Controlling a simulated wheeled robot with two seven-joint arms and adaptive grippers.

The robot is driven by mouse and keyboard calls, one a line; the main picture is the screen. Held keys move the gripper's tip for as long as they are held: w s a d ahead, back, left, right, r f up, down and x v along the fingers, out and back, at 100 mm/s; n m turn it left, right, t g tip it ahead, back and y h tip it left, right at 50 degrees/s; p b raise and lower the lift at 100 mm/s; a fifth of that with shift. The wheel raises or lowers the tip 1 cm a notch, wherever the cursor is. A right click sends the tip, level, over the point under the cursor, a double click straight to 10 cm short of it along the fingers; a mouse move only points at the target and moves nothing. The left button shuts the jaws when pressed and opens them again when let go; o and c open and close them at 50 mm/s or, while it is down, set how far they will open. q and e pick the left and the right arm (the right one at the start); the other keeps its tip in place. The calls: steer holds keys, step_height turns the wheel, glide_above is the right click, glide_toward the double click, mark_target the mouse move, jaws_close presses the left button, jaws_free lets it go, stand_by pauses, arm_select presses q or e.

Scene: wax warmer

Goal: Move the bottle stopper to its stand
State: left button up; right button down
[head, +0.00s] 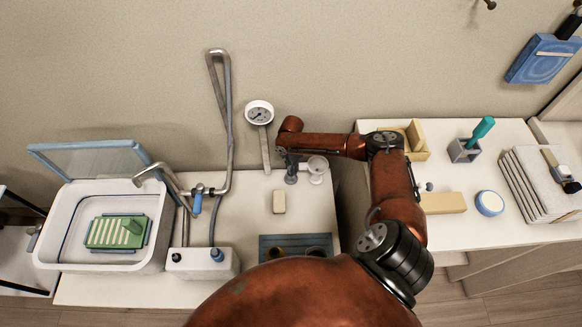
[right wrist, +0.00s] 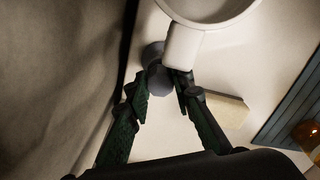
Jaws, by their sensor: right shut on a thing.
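My right gripper (head: 290,164) is at the back of the middle counter, and its two dark green fingers show in the right wrist view (right wrist: 163,92). It is shut on a small grey round-ended piece, which looks like the bottle stopper (right wrist: 157,77); this piece also shows in the head view (head: 291,179). Its lower end is at or close to the counter top; I cannot tell if it touches. A white cup (head: 316,165) with a handle stands right beside it, and it also shows in the right wrist view (right wrist: 211,8). I cannot clearly identify the stand. My left gripper is not in view.
A pale block (head: 279,201) and a dark blue slatted tray (head: 270,241) lie nearer on the counter. A dial gauge (head: 259,114) and bent metal pipes (head: 226,125) rise behind and left. The right counter holds a wooden tray (head: 418,145) and a grey holder (head: 463,151).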

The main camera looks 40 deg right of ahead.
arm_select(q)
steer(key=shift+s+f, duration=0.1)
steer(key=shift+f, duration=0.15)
arm_select(e)
steer(key=shift+f, duration=0.65)
steer(key=c, duration=1.6)
jaws_free()
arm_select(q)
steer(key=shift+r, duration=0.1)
arm_select(e)
steer(key=shift+r, duration=0.15)
arm_select(q)
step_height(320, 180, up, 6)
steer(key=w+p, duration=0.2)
steer(key=p, duration=0.4)
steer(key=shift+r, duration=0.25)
arm_select(e)
steer(key=shift+r, duration=3.9)
